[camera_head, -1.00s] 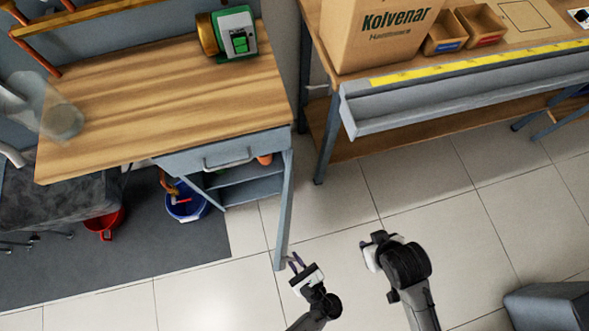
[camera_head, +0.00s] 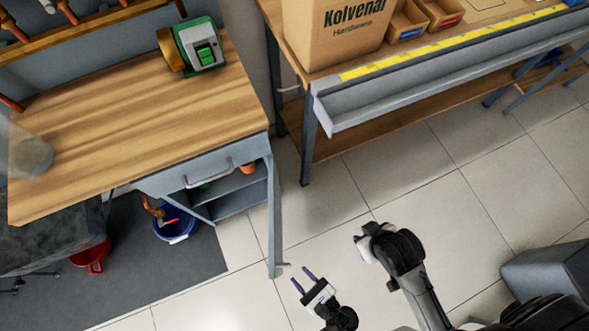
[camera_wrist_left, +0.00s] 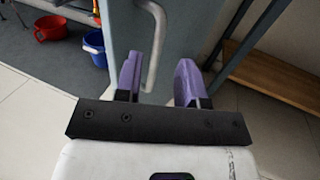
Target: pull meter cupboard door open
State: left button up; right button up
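The grey-blue cupboard door (camera_head: 274,215) stands swung out from the cupboard under the wooden bench, seen nearly edge-on in the head view, with shelves showing behind it. In the left wrist view the door (camera_wrist_left: 190,35) fills the middle and carries a pale bar handle (camera_wrist_left: 157,42). My left gripper (camera_head: 299,275) is open and empty just right of the door's lower end. Its purple fingers in the left wrist view (camera_wrist_left: 158,85) appear on either side of the handle's line, the handle closer to the left finger. My right gripper (camera_head: 364,241) is farther right over the floor; its fingers are not clear.
A blue bucket (camera_head: 176,226) and a red bucket (camera_head: 92,256) stand left of the cupboard. A drawer handle (camera_head: 208,174) sits under the benchtop. A second bench with a cardboard box (camera_head: 335,38) is at right. Tiled floor between is clear.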

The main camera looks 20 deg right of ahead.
pick_arm(q)
jog(key=shift+v, duration=1.15)
jog(key=shift+c, duration=0.2)
